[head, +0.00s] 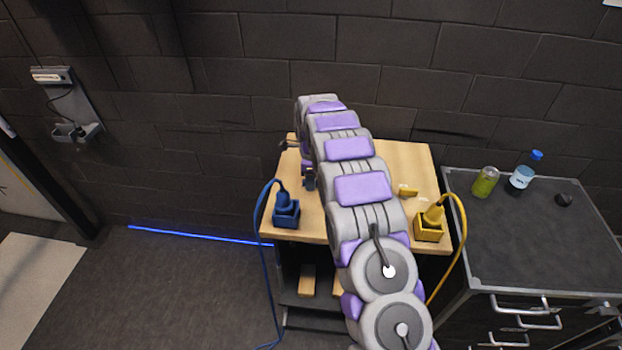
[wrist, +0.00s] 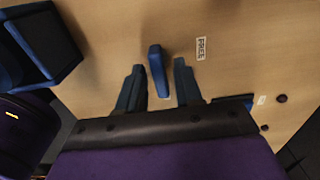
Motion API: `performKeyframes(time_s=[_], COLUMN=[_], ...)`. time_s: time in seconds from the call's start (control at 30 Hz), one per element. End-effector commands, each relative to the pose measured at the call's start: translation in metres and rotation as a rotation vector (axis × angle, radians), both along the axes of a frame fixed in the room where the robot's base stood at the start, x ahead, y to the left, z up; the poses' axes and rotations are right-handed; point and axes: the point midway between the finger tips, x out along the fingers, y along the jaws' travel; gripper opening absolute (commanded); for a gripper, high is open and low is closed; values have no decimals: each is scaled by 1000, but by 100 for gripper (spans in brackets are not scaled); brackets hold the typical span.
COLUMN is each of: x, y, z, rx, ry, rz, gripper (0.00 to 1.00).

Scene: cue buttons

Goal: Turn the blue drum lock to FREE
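The blue drum lock shows in the wrist view as a blue handle (wrist: 158,72) on the wooden top. My gripper (wrist: 159,65) is open, with one dark finger on each side of this handle. A gap shows between the handle and each finger, so it is not gripped. The FREE label (wrist: 201,48) is on the wood to the right of the handle. A second small label (wrist: 262,100) lies farther right, too small to read. In the head view my arm covers most of this spot, and the handle cannot be made out there.
A blue box with a corded plug (head: 286,212) stands at the table's front left; it also shows in the wrist view (wrist: 48,45). A yellow box and plug (head: 430,225) and yellow handle (head: 408,191) are at right. A dark cabinet (head: 540,235) adjoins the wooden table (head: 410,158).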

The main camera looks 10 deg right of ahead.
Motion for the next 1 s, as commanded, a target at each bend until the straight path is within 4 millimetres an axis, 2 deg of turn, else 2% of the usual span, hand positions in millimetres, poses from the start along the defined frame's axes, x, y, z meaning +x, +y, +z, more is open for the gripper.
performKeyframes(time_s=[0.03, 0.37, 0.77, 1.0], x=[0, 0, 1, 2], y=[0, 0, 0, 0], z=[0, 0, 1, 2], rx=[0, 0, 0, 0], ry=[0, 0, -1, -1], rz=[0, 0, 24, 140], gripper=[30, 0, 0, 0])
